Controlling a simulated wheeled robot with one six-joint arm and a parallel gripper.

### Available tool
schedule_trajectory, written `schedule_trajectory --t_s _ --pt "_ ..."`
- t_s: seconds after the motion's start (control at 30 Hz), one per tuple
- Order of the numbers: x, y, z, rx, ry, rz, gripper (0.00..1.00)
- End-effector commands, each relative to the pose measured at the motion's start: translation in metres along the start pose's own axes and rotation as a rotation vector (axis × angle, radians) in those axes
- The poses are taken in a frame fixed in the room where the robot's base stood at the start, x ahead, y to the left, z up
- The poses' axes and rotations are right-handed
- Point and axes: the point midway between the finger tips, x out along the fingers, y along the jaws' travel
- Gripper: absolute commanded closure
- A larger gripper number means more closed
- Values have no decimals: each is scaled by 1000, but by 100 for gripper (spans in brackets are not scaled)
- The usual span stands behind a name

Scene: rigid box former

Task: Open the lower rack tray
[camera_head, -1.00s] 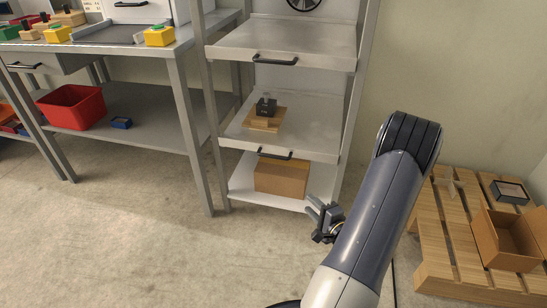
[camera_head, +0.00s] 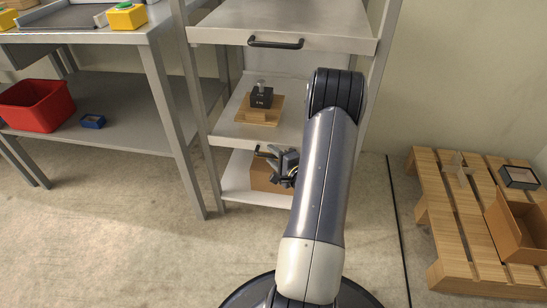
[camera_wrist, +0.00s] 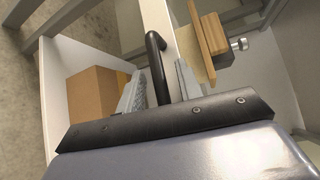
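The lower rack tray (camera_head: 226,128) is a light grey metal shelf, and it looks pushed in level with the rack. It carries a dark block on wooden boards (camera_head: 258,109). Its black bar handle (camera_wrist: 157,62) shows in the wrist view between the two fingers of my gripper (camera_wrist: 158,88). The fingers are apart, with a visible gap on each side of the bar, so the gripper is open around it. In the head view my gripper (camera_head: 281,163) is at the tray's front edge, and my forearm hides the tray's right part.
An upper tray with its own black handle (camera_head: 276,43) is above. A cardboard box (camera_wrist: 95,105) sits on the bottom shelf below. A workbench leg (camera_head: 172,125) stands to the left and a wooden pallet (camera_head: 437,212) to the right. Floor in front of the rack is clear.

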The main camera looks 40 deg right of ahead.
Motion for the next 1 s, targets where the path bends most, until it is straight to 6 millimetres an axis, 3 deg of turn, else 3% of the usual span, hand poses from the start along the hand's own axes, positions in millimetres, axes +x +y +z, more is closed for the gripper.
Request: schedule_trajectory --t_s 0.1,0.5,1.0 --pt "0 0 0 0 0 0 67" --pt "0 0 0 0 0 0 99" --pt "-1 0 1 0 0 1 100"
